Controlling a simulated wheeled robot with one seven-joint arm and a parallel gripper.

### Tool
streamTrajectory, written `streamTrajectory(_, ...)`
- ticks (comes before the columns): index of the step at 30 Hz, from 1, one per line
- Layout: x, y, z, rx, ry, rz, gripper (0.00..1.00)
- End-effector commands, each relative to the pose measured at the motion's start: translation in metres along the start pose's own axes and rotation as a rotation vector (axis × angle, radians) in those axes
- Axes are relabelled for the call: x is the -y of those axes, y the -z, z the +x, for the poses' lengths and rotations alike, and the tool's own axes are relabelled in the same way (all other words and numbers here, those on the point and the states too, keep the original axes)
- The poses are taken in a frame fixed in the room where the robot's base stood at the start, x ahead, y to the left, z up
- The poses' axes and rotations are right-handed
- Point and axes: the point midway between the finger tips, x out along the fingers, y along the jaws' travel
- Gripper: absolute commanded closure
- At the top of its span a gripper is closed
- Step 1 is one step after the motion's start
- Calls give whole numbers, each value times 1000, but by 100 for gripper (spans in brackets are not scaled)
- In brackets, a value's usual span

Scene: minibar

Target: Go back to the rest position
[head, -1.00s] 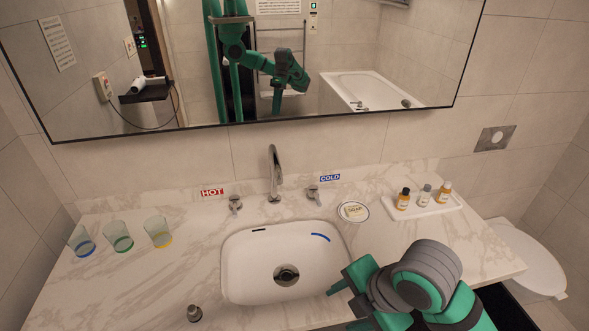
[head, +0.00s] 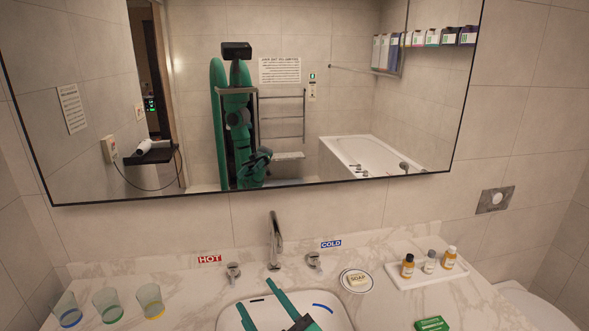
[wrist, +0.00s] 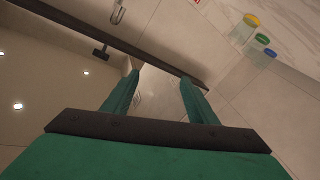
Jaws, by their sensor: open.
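My gripper (head: 256,295) is low in the head view, in front of the sink basin (head: 228,314). Its two green fingers are spread and point up and to the left, with nothing between them. In the wrist view, the open fingers (wrist: 159,77) frame bare tiled wall and the mirror's dark edge. My arm below the gripper is mostly cut off by the bottom of the head view. The mirror (head: 300,120) reflects my green body with the arm folded close to it.
Three glasses (head: 107,305) stand on the left of the marble counter (head: 190,290). The tap (head: 274,240) rises behind the basin. A soap dish (head: 346,285), a tray (head: 405,281) with three small bottles and a green box (head: 432,324) are on the right.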

Motion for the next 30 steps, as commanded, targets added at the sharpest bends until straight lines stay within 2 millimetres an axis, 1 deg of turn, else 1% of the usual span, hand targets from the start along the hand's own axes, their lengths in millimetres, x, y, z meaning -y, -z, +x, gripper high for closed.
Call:
streamTrajectory(1,6,-6,0,-8,-35,66,47)
streamTrajectory(5,14,-23,-5,-14,-137,207,47)
streamTrajectory(8,23,-40,-14,-7,-211,308,47)
streamTrajectory(11,35,-60,-25,10,-280,397,47)
streamTrajectory(14,50,-81,-41,34,-348,473,47)
streamTrajectory(17,67,-102,-60,65,-408,538,47)
streamTrajectory(23,108,-139,-108,143,-510,619,47)
streamTrajectory(27,136,-159,-148,201,-563,643,47)
streamTrajectory(29,148,-166,-167,226,-579,644,47)
streamTrajectory(30,156,-169,-180,243,-589,640,47)
